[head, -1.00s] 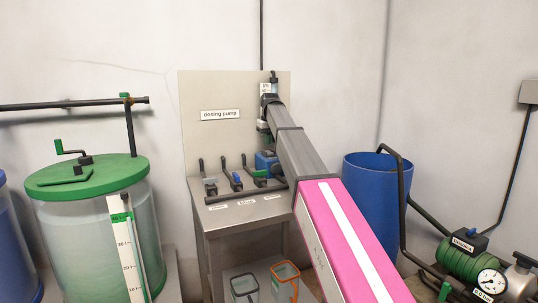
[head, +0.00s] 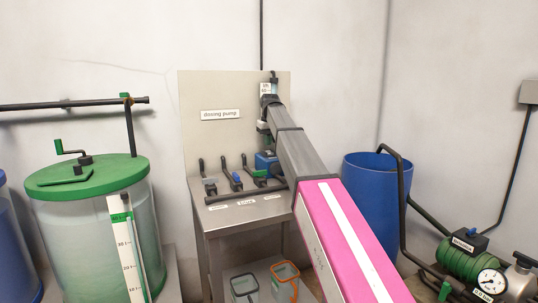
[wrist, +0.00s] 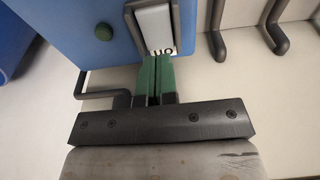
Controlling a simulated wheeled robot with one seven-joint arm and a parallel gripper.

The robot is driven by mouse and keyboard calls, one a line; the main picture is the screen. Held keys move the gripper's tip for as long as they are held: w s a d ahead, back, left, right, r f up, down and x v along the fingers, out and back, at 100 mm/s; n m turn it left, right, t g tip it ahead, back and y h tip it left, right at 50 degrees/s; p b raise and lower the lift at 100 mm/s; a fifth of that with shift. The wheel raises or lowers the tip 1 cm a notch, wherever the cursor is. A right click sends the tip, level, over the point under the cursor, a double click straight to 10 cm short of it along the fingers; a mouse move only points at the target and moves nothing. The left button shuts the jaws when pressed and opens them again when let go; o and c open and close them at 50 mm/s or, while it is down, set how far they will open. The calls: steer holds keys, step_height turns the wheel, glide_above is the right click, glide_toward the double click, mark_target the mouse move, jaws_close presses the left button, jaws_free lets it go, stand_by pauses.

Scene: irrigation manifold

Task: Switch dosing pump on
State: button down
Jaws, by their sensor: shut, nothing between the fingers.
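The dosing pump, a blue box (head: 265,161), stands on the metal bench against a beige panel, partly hidden behind my arm.
A "dosing pump" sign (head: 220,114) is on the panel. Several lever valves (head: 231,178) line the bench, left of my arm. A green-lidded tank (head: 88,177) stands left, a blue barrel (head: 372,205) right. Dark hooked handles (wrist: 276,28) show in the wrist view.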

steer(key=shift+f, duration=1.4)
stand_by(0.8)
steer(key=shift+r, duration=0.15)
steer(key=shift+r, duration=3.4)
